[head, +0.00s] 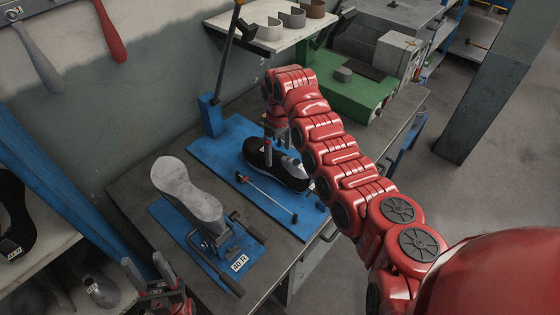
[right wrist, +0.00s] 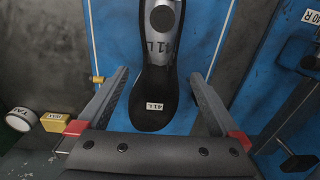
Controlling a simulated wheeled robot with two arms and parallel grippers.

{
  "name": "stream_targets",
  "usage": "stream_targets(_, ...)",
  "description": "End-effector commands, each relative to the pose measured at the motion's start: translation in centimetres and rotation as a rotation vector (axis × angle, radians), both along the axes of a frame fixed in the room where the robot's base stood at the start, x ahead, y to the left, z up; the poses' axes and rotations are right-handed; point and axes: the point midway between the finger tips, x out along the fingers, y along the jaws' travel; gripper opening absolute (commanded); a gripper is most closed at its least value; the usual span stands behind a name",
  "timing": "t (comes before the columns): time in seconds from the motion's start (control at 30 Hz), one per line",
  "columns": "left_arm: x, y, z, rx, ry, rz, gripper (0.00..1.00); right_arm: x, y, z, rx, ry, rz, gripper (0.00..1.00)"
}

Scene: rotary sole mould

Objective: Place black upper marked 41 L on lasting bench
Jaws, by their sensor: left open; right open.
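The black upper (head: 262,157) rests on a blue plate (head: 215,148) on the grey bench (head: 130,185). In the right wrist view the upper (right wrist: 150,105) carries a white 41 L label at its near end, and 41 L is also written on a grey part in its opening. My right gripper (head: 273,142) is over the upper, pointing down. Its open fingers (right wrist: 158,75) are on either side of the upper's near end; I cannot tell whether they touch it. My left gripper (head: 146,268) is open and empty at the lower left, apart from the upper.
A grey sole form (head: 186,190) stands on a second blue plate (head: 160,210) with a label reading 40 R. A thin rod (head: 268,198) lies beside the upper. A blue post (head: 210,113) and a green machine (head: 350,100) stand behind. Shelves (head: 55,245) with shoes are at left.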

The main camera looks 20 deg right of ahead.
Motion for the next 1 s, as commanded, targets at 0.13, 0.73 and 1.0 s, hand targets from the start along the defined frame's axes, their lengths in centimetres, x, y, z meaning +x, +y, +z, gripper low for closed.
stream_targets(0.13, 0.0, 0.0, 1.2, 0.0, 0.0, 0.0, 0.5, -0.1, -0.1, -0.7, 0.001, 0.001, -0.001, 1.0)
stream_targets(0.73, 0.0, 0.0, 2.9, 0.0, 0.0, 0.0, 0.5, -0.3, -0.2, -5.2, 0.0, -0.001, -0.001, 0.91)
stream_targets(1.0, 0.0, 0.0, 2.9, 0.0, 0.0, 0.0, 0.5, -0.3, -0.2, -5.2, 0.0, -0.001, -0.001, 0.42)
